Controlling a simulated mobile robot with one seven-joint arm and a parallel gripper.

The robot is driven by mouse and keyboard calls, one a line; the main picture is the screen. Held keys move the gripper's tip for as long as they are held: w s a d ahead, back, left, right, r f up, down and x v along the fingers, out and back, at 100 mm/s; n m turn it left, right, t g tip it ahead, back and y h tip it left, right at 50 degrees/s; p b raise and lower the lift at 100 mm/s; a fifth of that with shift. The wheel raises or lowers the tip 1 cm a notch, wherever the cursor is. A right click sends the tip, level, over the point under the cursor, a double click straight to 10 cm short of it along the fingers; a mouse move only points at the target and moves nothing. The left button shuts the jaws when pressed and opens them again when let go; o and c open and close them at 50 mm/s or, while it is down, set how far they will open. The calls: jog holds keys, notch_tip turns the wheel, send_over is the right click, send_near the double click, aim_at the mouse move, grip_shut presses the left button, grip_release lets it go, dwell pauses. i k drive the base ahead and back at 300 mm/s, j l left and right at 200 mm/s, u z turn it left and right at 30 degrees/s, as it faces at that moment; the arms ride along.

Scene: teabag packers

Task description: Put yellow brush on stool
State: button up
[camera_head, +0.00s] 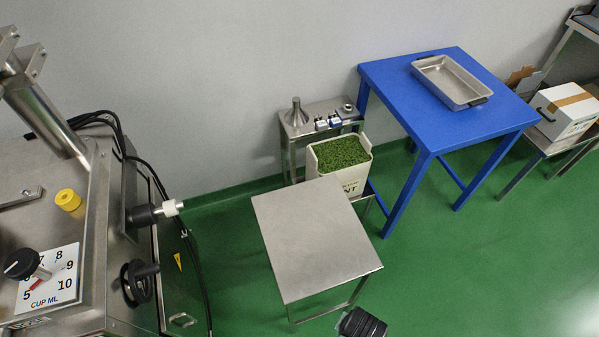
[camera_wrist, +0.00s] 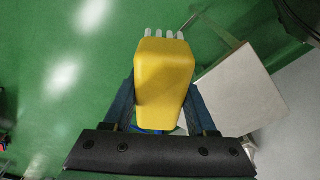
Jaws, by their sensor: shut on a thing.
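My gripper (camera_wrist: 159,106) is shut on the yellow brush (camera_wrist: 163,75) in the wrist view, with one finger on each side of its block. The brush's white bristle tufts show at the far end, over green floor. The stool (camera_head: 308,238) has a bare, square grey metal top and stands mid-floor in the head view. The brush is not visible in the head view. A black part of mine shows at that view's bottom edge, by the stool's near side.
A blue table (camera_head: 478,122) with a metal tray (camera_head: 452,80) stands behind right. A white bin (camera_head: 356,178) of green leaves and a small metal stand (camera_head: 318,111) are behind the stool. A steel machine (camera_head: 95,190) fills the left. Green floor lies open at right.

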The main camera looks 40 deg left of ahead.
aim_at(313, 230)
jog(key=i+u, duration=0.4)
jog(key=i+l+u, duration=0.1)
jog(key=u, duration=0.3)
jog(key=i+l+u, duration=0.25)
jog(key=i+u, duration=0.15)
